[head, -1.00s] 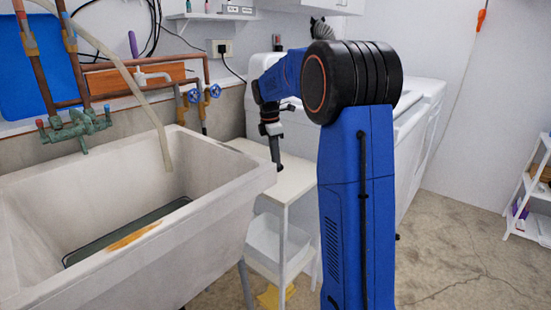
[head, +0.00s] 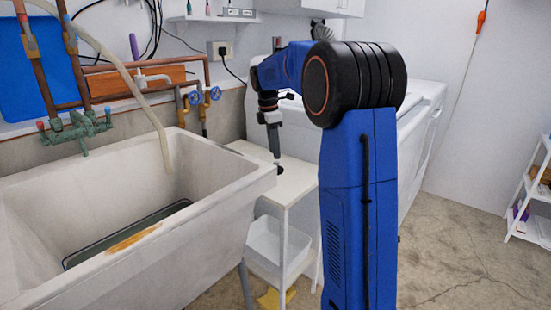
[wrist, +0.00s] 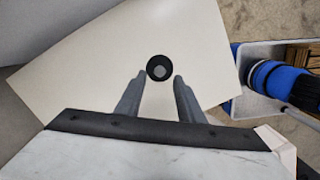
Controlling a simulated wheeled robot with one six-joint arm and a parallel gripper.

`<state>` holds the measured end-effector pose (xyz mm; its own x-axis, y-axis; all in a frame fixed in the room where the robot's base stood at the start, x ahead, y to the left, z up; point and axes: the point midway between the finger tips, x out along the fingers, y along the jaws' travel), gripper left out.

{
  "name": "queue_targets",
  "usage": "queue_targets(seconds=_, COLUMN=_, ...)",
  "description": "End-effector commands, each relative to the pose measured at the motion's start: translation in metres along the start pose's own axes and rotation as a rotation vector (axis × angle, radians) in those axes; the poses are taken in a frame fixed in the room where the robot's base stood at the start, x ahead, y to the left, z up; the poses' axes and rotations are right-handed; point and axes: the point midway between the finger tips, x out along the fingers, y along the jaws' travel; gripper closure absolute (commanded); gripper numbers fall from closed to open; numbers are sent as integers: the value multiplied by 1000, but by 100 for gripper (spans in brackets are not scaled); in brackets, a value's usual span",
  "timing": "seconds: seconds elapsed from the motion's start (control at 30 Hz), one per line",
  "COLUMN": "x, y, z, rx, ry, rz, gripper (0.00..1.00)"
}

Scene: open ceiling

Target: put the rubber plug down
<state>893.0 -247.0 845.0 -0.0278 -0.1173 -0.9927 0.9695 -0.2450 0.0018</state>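The rubber plug is a small round black disc with a grey centre. It lies on the white tabletop (wrist: 200,35) in the wrist view, where the plug (wrist: 158,67) shows between and just beyond my fingertips. In the head view the plug (head: 279,169) is a small dark spot on the small white side table (head: 290,190). My gripper (wrist: 160,76) is open, with a clear gap between each finger and the plug. In the head view my gripper (head: 276,158) points down just above the plug.
A deep stone sink (head: 225,190) stands left of the table. A white bin (head: 275,245) sits on the table's lower shelf. A white appliance (head: 425,110) is behind my arm.

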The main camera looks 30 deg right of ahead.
Motion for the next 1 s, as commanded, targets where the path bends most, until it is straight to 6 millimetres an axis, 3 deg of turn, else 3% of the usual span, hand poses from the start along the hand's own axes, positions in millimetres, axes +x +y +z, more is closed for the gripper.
queue_targets(seconds=0.2, x=-41, y=1, z=0, rx=0, ry=0, rz=3, gripper=65)
queue_targets(seconds=0.4, x=-64, y=0, z=0, rx=0, ry=0, rz=0, gripper=65)
queue_targets(seconds=1.0, x=-70, y=0, z=0, rx=0, ry=0, rz=-1, gripper=65)
